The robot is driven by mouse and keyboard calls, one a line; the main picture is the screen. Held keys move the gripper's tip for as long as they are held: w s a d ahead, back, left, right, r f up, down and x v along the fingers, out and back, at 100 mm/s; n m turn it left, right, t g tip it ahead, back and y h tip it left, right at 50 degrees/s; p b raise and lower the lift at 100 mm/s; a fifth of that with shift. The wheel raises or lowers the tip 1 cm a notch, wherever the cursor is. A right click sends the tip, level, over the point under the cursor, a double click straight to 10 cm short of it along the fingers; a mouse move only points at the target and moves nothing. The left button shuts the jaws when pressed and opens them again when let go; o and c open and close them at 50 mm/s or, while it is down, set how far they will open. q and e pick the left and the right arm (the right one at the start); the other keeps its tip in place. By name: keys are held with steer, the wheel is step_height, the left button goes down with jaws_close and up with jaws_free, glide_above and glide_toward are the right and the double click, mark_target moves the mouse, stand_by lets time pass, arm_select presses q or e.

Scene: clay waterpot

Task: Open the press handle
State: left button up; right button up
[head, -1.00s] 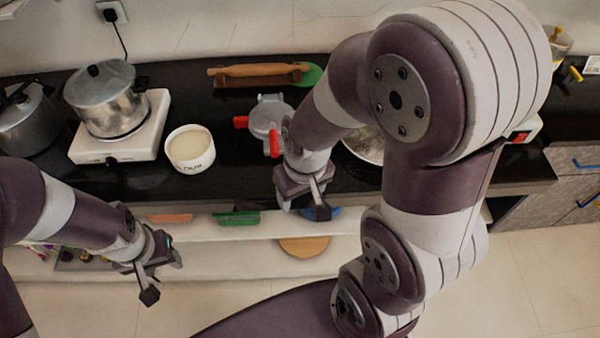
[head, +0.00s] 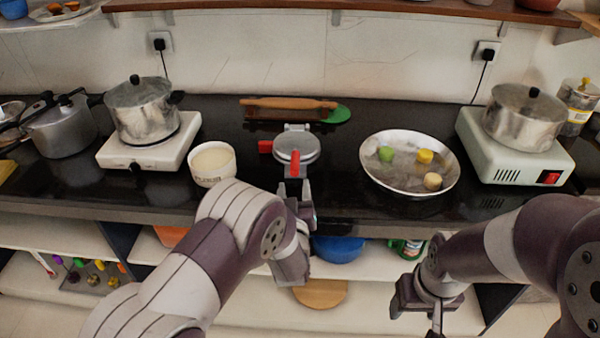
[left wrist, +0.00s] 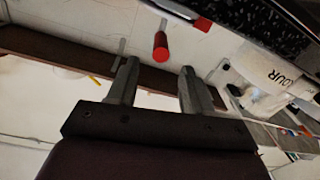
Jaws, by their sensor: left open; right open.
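The press (head: 297,147) is a round silver plate device on the black counter, with its lid lying flat. One red handle (head: 295,164) points to the front and another red grip (head: 265,147) sticks out at its left. My left gripper (head: 298,203) is just in front of the front handle, open and empty. In the left wrist view a red handle (left wrist: 160,44) shows beyond and between the open fingertips (left wrist: 160,67), apart from them. My right gripper (head: 416,312) is open and empty at the lower right, below the counter edge and away from the press.
A white flour pot (head: 213,164) stands left of the press. A shallow pan with dough balls (head: 409,163) is to its right. A rolling pin (head: 290,104) lies behind. Cookers with pots (head: 150,140) (head: 515,145) stand at both sides. Open shelves lie below the counter edge.

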mark_target(295, 176)
arm_select(q)
steer(key=w, duration=0.7)
steer(key=shift+w+a, duration=0.2)
steer(key=shift+c, duration=0.4)
jaws_close()
steer(key=r+g+p, duration=0.1)
steer(key=r+p, duration=0.2)
steer(key=w+r+g+p, duration=0.1)
steer(key=r+p, duration=0.2)
steer(key=p, duration=0.1)
steer(key=w+r+g+p, duration=0.1)
steer(key=r+p, duration=0.2)
steer(key=p, duration=0.1)
steer(key=shift+a+g, duration=0.1)
steer(key=shift+g, duration=0.2)
steer(key=w+r+g+p, duration=0.3)
steer(key=w+r+p, duration=0.1)
steer(key=p, duration=1)
steer(key=shift+w+r, duration=0.15)
steer(key=shift+r, duration=0.05)
